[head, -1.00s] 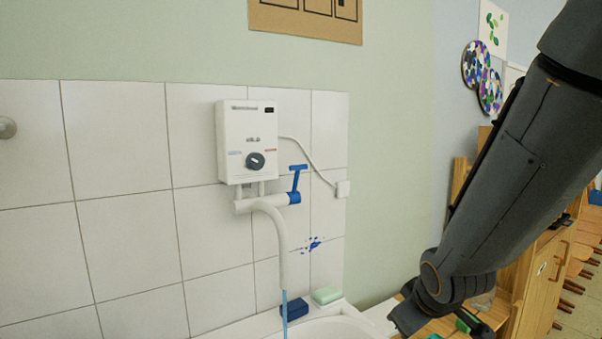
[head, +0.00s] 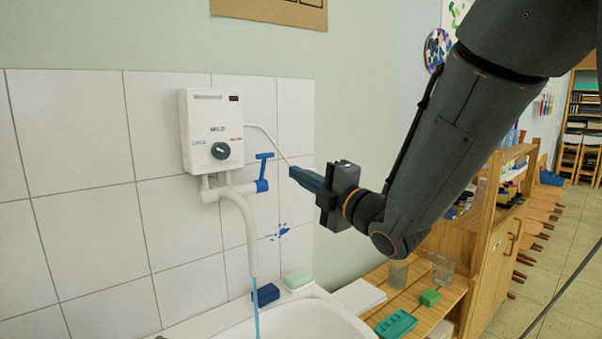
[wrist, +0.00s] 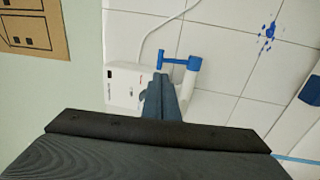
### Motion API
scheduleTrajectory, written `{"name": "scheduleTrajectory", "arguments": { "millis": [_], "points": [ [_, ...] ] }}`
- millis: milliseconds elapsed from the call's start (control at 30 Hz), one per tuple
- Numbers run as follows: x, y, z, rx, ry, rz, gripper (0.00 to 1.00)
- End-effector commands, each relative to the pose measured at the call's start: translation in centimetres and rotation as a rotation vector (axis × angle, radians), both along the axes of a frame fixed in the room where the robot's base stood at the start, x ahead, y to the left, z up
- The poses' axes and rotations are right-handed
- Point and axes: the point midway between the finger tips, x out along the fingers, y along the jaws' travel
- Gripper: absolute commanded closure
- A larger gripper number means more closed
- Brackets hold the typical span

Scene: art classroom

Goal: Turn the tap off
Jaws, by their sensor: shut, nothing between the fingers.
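The tap is a white spout (head: 236,204) below a white water heater box (head: 212,130) on the tiled wall. Its blue lever handle (head: 263,170) stands up from the right end of the spout pipe, with a short crossbar on top. A thin blue stream of water (head: 256,320) runs from the spout. My gripper (head: 292,172) is shut and empty, pointing left at the handle from its right, with a small gap between them in the head view. In the wrist view the blue handle (wrist: 180,64) shows just beyond my fingertips (wrist: 160,80).
A white basin (head: 300,318) lies below, with a blue block (head: 265,294) and a pale green soap (head: 297,279) on its rim. A wooden shelf (head: 440,297) with glasses stands at right. A white cable (head: 266,134) runs from the heater.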

Motion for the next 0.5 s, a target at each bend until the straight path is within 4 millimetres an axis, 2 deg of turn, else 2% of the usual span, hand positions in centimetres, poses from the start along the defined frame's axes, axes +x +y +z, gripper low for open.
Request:
{"name": "scheduleTrajectory", "arguments": {
  "millis": [300,500],
  "points": [
    [5.0,3.5,1.0,0.000,0.003,0.001,1.00],
    [7.5,5.1,1.4,0.001,0.004,-0.001,1.00]
  ]
}}
